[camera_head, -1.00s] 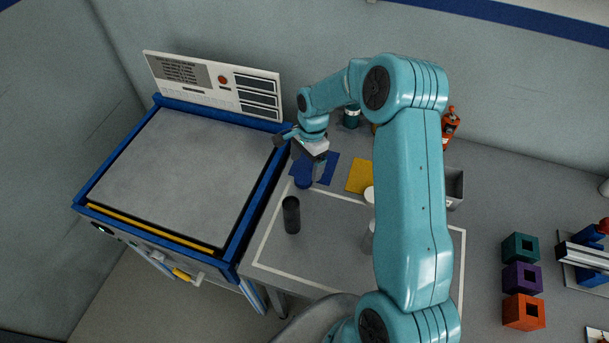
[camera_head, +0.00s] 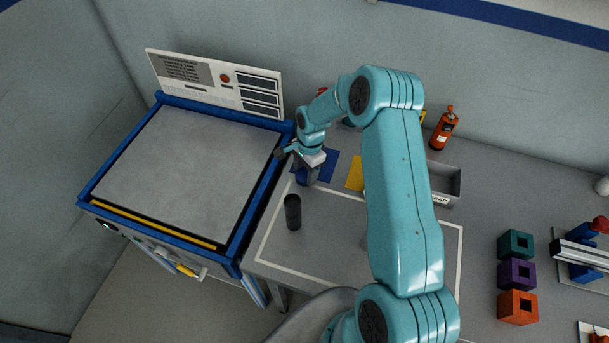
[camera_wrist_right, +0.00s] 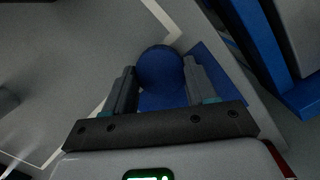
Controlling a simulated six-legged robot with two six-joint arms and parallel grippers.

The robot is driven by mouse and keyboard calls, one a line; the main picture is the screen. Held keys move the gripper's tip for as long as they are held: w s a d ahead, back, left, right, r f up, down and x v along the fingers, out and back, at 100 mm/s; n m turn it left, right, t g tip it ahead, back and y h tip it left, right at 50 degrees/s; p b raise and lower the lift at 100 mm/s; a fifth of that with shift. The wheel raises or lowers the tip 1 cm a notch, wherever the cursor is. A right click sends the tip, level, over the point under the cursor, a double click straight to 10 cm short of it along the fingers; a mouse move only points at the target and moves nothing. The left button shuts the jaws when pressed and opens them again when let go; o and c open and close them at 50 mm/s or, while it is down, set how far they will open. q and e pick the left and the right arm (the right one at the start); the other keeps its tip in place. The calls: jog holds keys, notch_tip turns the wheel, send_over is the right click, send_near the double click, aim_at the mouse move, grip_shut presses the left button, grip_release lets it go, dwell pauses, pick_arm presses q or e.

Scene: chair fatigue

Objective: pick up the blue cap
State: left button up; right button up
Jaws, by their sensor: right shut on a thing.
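The blue cap (camera_wrist_right: 160,70) is round and dark blue. In the right wrist view it sits between the two fingers of my right gripper (camera_wrist_right: 160,88), which is shut on it. In the head view the cap (camera_head: 301,178) shows at the front edge of the blue mat (camera_head: 325,166), partly hidden by my right gripper (camera_head: 308,175). I cannot tell whether the cap touches the surface beneath. My left gripper is not in view.
A black cylinder (camera_head: 293,212) stands just in front of the cap. A blue-framed machine (camera_head: 180,165) is on the left. A yellow mat (camera_head: 355,174), a grey bin (camera_head: 446,184), a red bottle (camera_head: 443,128) and coloured blocks (camera_head: 517,275) lie to the right.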

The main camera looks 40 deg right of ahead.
aim_at(305, 174)
jog(key=shift+r, duration=0.1)
jog(key=shift+r, duration=0.25)
notch_tip(305, 174, up, 19)
jog(key=b, duration=0.3)
jog(key=shift+r, duration=0.2)
jog(key=shift+a, duration=0.1)
